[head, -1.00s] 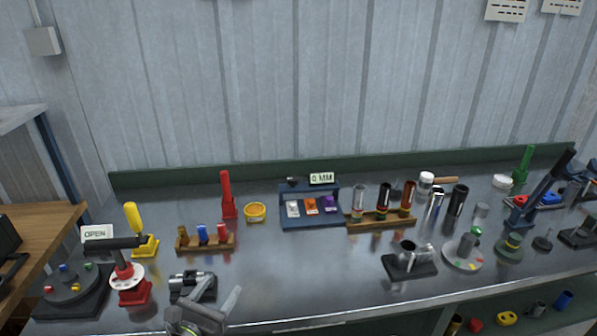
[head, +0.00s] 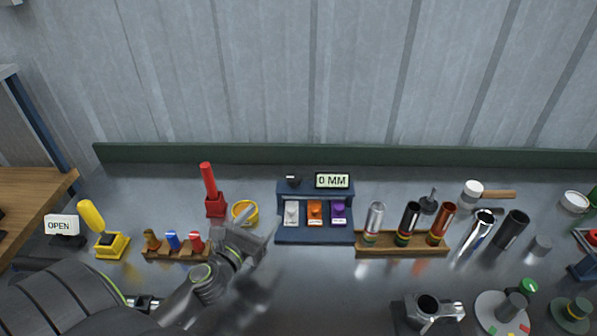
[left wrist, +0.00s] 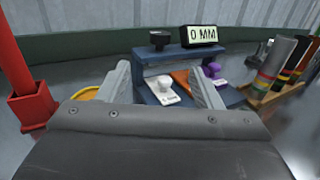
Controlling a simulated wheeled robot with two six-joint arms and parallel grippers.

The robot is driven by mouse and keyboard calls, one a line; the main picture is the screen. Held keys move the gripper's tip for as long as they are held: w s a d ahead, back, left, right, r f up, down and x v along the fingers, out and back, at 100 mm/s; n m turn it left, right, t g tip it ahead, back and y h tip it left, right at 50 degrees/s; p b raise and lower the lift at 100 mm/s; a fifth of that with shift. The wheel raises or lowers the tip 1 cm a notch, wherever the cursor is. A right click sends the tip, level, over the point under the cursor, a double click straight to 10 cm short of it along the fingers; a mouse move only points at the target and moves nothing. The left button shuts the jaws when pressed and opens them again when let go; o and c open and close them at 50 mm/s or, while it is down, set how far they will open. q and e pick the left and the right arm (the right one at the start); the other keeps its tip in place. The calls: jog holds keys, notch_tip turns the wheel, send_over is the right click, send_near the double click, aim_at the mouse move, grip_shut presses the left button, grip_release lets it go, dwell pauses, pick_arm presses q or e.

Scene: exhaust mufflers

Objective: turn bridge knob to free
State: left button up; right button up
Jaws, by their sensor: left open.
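The blue bridge station (head: 315,240) stands at the back of the bench, with a lit display (head: 332,181) reading "0 MM". A small black knob (head: 293,181) sits on its top shelf, left of the display; it also shows in the left wrist view (left wrist: 160,40). Below are white (head: 291,213), orange (head: 315,211) and purple (head: 338,213) pieces. My left gripper (head: 262,240) is open and empty, in front and left of the station. In the left wrist view its fingers (left wrist: 162,82) frame the station, apart from the knob. My right gripper is not in view.
A yellow ring (head: 245,212) and a red post (head: 212,192) stand left of the station, behind my gripper. A wooden rack (head: 402,250) with several tubes stands close on its right. Bare bench lies in front of the station.

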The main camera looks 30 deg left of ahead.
pick_arm(q)
jog(key=p, duration=0.1)
send_near(290, 183)
jog(key=w, duration=0.5)
jog(key=shift+w+a+r+p, duration=0.1)
jog(key=shift+a+p, duration=0.15)
jog(key=shift+p, duration=0.15)
jog(key=w, duration=0.5)
jog(key=shift+w+a, duration=0.1)
jog(key=shift+a, duration=0.1)
jog(key=shift+w+a, duration=0.1)
jog(key=shift+w, duration=0.6)
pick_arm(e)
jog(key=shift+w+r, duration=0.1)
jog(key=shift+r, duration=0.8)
pick_arm(q)
jog(key=c, duration=1)
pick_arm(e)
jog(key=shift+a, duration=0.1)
